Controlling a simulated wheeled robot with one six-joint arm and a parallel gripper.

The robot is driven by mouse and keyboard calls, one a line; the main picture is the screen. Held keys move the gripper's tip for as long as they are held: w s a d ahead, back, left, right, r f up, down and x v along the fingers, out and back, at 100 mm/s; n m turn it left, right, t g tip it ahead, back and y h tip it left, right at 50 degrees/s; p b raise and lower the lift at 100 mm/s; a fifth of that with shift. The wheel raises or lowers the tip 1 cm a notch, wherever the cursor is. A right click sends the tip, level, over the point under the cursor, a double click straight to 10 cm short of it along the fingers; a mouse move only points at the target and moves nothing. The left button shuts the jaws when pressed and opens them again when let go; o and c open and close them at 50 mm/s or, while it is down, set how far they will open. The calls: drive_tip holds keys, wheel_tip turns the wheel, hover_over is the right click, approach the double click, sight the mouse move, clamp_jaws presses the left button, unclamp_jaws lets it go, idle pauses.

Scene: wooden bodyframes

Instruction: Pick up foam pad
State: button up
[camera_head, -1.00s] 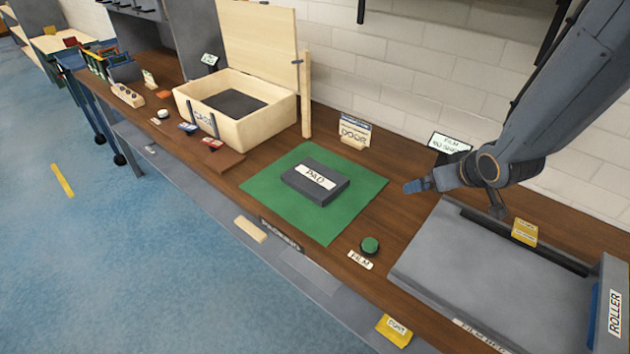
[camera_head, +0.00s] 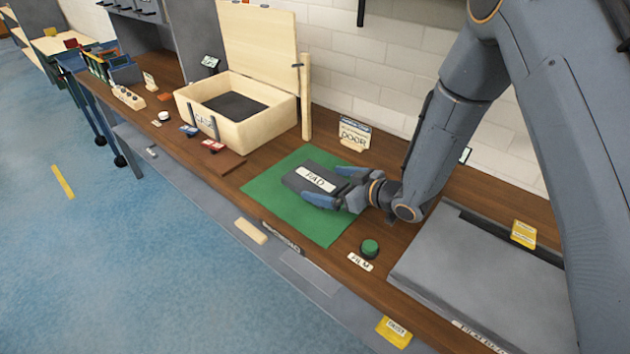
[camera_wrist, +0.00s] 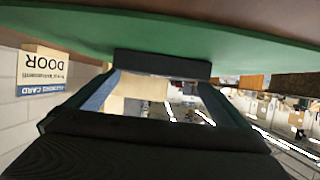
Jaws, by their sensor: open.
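The foam pad (camera_head: 306,180) is a flat dark grey block with a white PAD label. It lies on the green mat (camera_head: 275,205). My gripper (camera_head: 334,186) is low over the mat at the pad's right end, open, with one blue-tipped finger toward the front side and one toward the back side. The fingers hide part of that end. In the wrist view, which is upside down, the pad (camera_wrist: 162,65) shows end-on between the fingertips (camera_wrist: 155,88). I cannot tell whether either finger touches it.
An open wooden case (camera_head: 262,118) with a dark lining stands at the back left, a wooden post (camera_head: 306,98) beside it. A DOOR card (camera_head: 354,134) stands behind the mat. A green button (camera_head: 370,247) and a grey film bed (camera_head: 480,285) are at the right.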

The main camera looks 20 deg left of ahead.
sight(319, 181)
drive_tip(key=shift+p+x, duration=0.5)
drive_tip(key=shift+x, duration=1.25)
drive_tip(key=c, duration=0.7)
drive_tip(key=shift+w, duration=0.1)
